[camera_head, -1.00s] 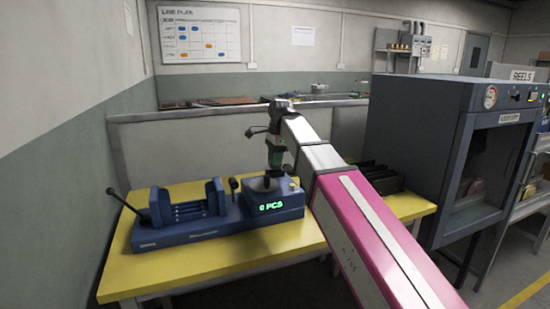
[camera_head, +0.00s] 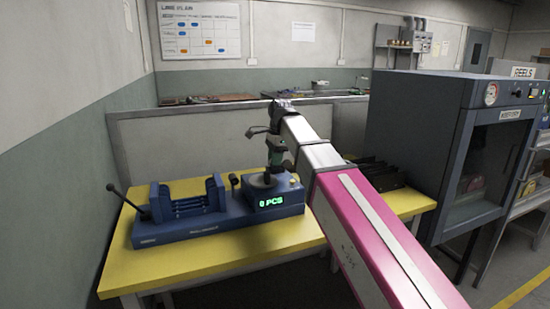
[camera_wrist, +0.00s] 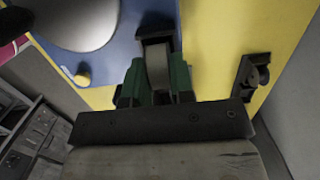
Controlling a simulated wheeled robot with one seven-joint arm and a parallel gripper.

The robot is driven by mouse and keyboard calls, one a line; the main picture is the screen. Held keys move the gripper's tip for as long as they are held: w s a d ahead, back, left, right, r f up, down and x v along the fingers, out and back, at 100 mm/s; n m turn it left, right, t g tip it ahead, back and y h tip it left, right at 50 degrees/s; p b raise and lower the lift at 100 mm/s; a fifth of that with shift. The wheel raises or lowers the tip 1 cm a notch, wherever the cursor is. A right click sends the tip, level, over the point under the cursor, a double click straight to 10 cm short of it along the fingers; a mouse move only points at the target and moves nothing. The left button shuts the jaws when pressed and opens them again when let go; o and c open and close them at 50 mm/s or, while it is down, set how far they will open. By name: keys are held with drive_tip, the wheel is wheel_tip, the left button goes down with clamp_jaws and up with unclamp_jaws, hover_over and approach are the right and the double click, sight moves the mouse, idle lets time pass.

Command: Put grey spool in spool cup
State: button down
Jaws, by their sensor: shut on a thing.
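My gripper (camera_head: 274,158) points down above the right end of the blue counting machine (camera_head: 190,232) in the head view. In the wrist view its green jaws (camera_wrist: 155,82) are shut on a grey piece, which I take for the grey spool (camera_wrist: 157,66). Only a narrow part of it shows between the jaws, with dark parts at its far end. I cannot tell which part is the spool cup.
The machine stands on a yellow table (camera_head: 125,277); a blue rack (camera_head: 187,198) is at its left, beside a lever (camera_head: 127,201). Black holders (camera_head: 380,174) stand behind my arm. A dark fitting (camera_wrist: 252,77) sits on the yellow surface. A large cabinet (camera_head: 420,150) stands right.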

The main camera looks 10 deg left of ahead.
drive_tip(key=c, duration=0.6)
unclamp_jaws()
drive_tip(key=shift+r, duration=0.1)
drive_tip(key=shift+r, duration=3.9)
